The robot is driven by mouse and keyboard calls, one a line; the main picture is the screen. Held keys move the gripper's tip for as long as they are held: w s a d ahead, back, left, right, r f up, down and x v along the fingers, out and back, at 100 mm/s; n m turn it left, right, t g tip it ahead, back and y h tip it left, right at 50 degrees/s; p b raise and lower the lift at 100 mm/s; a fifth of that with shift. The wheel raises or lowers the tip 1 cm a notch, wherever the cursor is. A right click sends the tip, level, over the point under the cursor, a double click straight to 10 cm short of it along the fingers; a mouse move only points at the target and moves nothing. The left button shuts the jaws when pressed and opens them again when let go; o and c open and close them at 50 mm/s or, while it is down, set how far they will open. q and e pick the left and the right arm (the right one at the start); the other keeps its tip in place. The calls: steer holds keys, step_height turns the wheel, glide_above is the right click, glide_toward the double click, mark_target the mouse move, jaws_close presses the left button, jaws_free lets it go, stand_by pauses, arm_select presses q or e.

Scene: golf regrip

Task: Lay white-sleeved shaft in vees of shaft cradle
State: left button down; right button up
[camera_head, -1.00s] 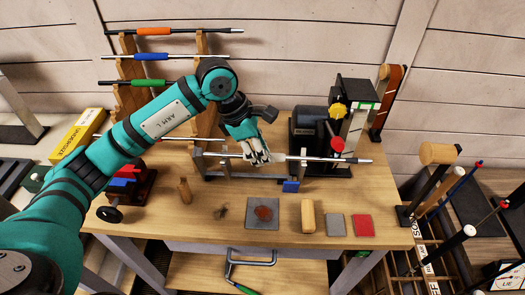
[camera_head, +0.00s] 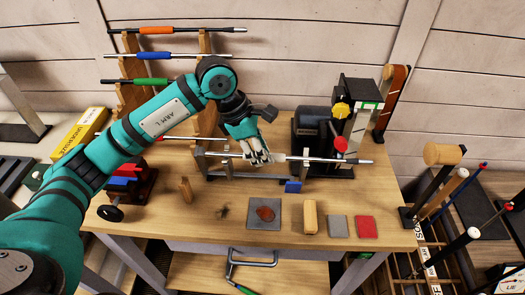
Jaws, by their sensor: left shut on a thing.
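The shaft lies roughly level along the shaft cradle (camera_head: 247,175), a grey metal frame with uprights at left and right. The shaft is at the height of the upright tops; I cannot tell whether it touches the vees. My right gripper is not in view.
A wooden rack (camera_head: 205,75) with several coloured-grip shafts stands behind. A dark machine with a red knob (camera_head: 341,144) is close behind the shaft's right part.

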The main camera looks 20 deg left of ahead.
arm_select(q)
steer(key=c, duration=1.1)
jaws_free()
steer(key=v, duration=1.2)
steer(key=shift+s+f, duration=0.1)
